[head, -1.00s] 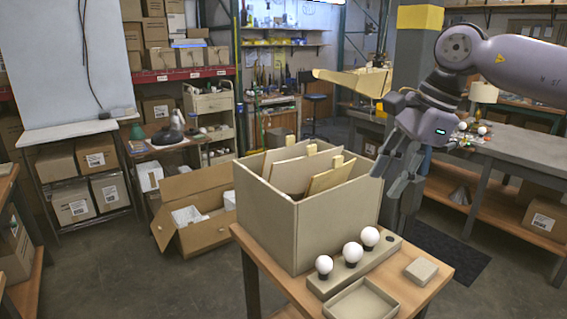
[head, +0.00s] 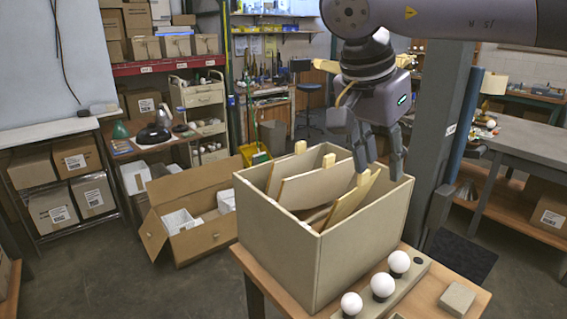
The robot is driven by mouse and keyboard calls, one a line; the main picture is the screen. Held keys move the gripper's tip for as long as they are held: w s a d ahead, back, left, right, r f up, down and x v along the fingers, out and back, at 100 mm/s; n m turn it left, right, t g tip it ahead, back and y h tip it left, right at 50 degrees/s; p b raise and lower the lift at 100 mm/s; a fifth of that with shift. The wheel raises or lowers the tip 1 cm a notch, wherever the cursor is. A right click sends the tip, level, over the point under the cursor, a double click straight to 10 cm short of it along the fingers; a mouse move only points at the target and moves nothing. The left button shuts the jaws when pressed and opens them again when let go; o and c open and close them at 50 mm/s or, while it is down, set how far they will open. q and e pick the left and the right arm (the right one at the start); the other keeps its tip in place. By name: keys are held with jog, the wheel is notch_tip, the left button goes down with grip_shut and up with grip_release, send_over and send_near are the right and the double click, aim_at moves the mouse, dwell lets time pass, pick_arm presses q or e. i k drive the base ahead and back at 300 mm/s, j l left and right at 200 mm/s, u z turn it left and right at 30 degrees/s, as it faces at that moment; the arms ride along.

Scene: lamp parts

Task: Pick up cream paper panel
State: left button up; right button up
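The cream paper panels stand in a large open beige bin (head: 280,245) on the wooden table. A wide, slightly curved cream panel (head: 308,185) leans in the middle, and a narrower cream panel (head: 350,203) with a light wooden tab on top leans at the right. Their lower parts are hidden in the bin, and I cannot tell which is the one named. My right gripper (head: 379,160) hangs over the bin's right rear part, fingers pointing down and apart, with nothing visible between them. One finger is close to the right panel's tab; contact is unclear. My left gripper is not in view.
A beige holder with white bulbs (head: 382,286) and a small beige block (head: 457,299) stand in front of the bin. An open cardboard box (head: 192,243) is on the floor at left. A grey workbench (head: 520,140) stands at right.

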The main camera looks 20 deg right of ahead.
aim_at(303, 162)
jog(key=i, duration=1.35)
